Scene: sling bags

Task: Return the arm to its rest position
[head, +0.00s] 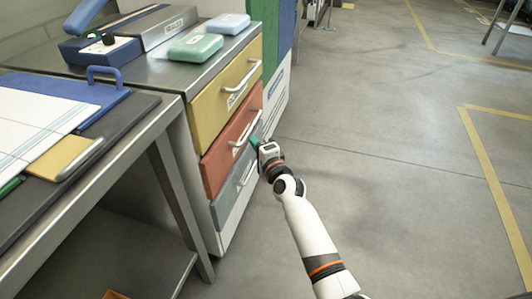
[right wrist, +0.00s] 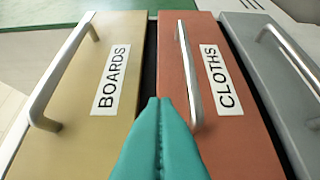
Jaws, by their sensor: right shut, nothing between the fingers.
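My right arm reaches up from the bottom of the head view to the drawer cabinet. Its gripper (head: 254,141) has teal fingers and is at the front of the red drawer (head: 222,160). In the right wrist view the teal fingers (right wrist: 160,101) are pressed together with nothing between them. Their tips appear beside the metal handle (right wrist: 190,75) of the red CLOTHS drawer (right wrist: 235,140), near the gap to the yellow BOARDS drawer (right wrist: 85,145). I cannot tell whether they touch the handle. My left gripper is not in view.
A grey drawer (right wrist: 262,50) lies beyond the red one. The cabinet top holds a green case (head: 195,47), a light blue case (head: 227,24) and a blue device (head: 100,50). A workbench with boards (head: 50,115) stands at left. The floor (head: 400,180) at right is clear.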

